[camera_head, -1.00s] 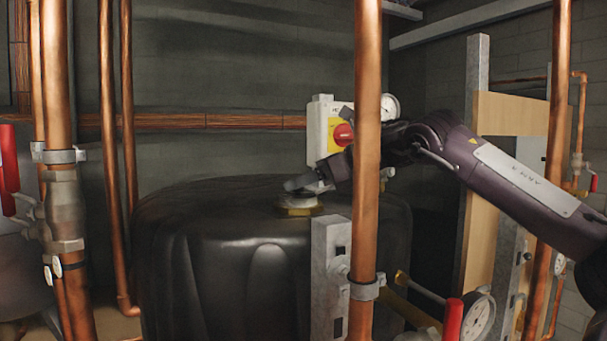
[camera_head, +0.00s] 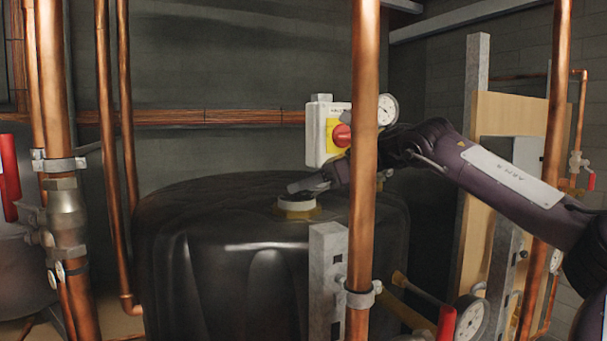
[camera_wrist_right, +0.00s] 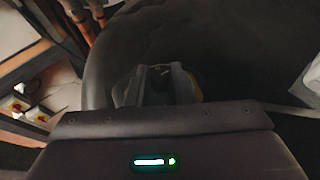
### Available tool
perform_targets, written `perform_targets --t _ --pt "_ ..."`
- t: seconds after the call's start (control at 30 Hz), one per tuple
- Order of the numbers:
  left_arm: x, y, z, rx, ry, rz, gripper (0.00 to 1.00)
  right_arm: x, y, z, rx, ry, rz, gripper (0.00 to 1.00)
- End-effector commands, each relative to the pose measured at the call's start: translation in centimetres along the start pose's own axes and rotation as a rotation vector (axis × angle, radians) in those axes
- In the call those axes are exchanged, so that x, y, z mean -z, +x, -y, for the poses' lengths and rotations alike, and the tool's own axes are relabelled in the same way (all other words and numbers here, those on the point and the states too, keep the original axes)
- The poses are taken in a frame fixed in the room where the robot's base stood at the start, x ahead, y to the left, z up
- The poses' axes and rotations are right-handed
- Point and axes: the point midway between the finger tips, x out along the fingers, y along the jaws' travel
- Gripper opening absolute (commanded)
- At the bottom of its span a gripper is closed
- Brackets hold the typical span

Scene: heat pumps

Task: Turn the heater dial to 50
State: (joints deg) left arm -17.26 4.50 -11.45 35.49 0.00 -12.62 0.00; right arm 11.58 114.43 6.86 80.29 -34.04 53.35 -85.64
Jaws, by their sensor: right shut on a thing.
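The heater dial (camera_head: 298,207) is a pale round knob with a yellowish base on top of the black tank (camera_head: 200,235). In the right wrist view the dial (camera_wrist_right: 198,92) is mostly hidden behind my fingers, and I cannot read a scale or number on it. My right gripper (camera_head: 300,190) reaches in from the right behind a copper pipe and is shut on the dial. Its two fingers also show in the right wrist view (camera_wrist_right: 158,82). My left gripper is not in view.
A white switch box (camera_head: 316,135) with a red knob on yellow (camera_head: 341,135) stands behind the arm. A vertical copper pipe (camera_head: 362,80) and a grey metal post (camera_head: 327,270) stand in front. A pressure gauge (camera_head: 471,318) and red handle (camera_head: 446,322) are low at right.

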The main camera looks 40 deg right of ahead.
Motion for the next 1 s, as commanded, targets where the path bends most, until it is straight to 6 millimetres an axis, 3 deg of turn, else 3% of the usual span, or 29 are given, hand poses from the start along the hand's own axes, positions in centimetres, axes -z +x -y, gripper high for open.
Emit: perform_targets --t 0.43,0.47,0.6,1.0 --pt "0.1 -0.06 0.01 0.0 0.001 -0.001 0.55 -0.05 -0.12 0.12 -0.049 -0.027 0.003 0.0" --pt "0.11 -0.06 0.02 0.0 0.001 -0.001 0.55 -0.05 -0.12 0.12 -0.049 -0.027 0.003 0.23" --pt "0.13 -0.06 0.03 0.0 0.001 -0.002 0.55 -0.03 -0.11 0.12 -0.049 -0.026 0.002 0.41" --pt "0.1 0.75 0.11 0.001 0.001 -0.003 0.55 0.25 -0.92 0.24 -0.047 -0.026 0.002 0.42"
